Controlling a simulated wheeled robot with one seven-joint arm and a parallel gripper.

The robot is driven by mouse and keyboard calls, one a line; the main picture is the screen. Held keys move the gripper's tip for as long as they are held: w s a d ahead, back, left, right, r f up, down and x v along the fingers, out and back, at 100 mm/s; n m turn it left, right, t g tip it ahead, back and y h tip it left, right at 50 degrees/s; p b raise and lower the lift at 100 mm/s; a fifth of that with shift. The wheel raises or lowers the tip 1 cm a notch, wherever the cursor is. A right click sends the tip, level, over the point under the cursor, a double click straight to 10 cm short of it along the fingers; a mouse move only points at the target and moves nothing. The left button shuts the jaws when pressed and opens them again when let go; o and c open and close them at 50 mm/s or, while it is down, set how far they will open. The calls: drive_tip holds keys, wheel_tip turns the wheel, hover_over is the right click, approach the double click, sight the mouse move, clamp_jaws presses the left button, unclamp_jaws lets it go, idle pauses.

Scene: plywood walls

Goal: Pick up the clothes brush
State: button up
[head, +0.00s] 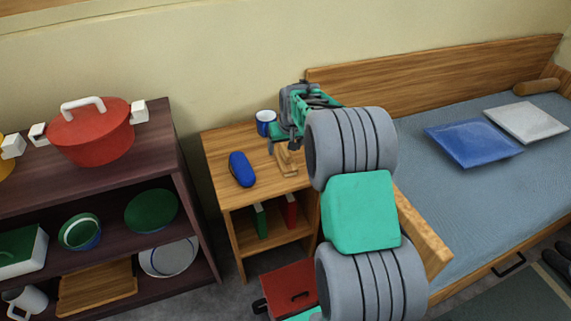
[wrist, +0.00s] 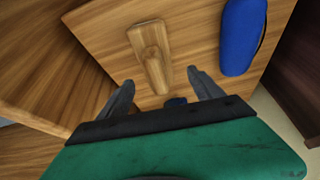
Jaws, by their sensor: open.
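The clothes brush, a light wooden piece with a raised handle, lies on the wooden nightstand (head: 217,146). In the head view the brush (head: 287,164) sits near the nightstand's right side, partly hidden by my gripper. In the wrist view the brush (wrist: 151,52) shows just beyond the fingertips, its handle end pointing toward the gap between them. My gripper (head: 284,146) is open and empty, above the nightstand and close to the brush. In the wrist view its two dark fingers (wrist: 161,82) are spread apart, with no visible contact with the brush.
A blue case (head: 241,169) lies left of the brush; it also shows in the wrist view (wrist: 242,36). A blue mug (head: 264,123) stands behind, close to my gripper. A bed (head: 470,192) is at right. A dark shelf (head: 165,140) with a red pot (head: 92,135) is at left.

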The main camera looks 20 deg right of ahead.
sight(285, 148)
drive_tip(key=x, duration=0.5)
drive_tip(key=shift+d+f+b, duration=0.1)
drive_tip(key=shift+d+b, duration=0.1)
drive_tip(key=shift+b, duration=0.2)
drive_tip(key=shift+c, duration=0.3)
drive_tip(key=c, duration=1.5)
drive_tip(key=shift+o, duration=0.2)
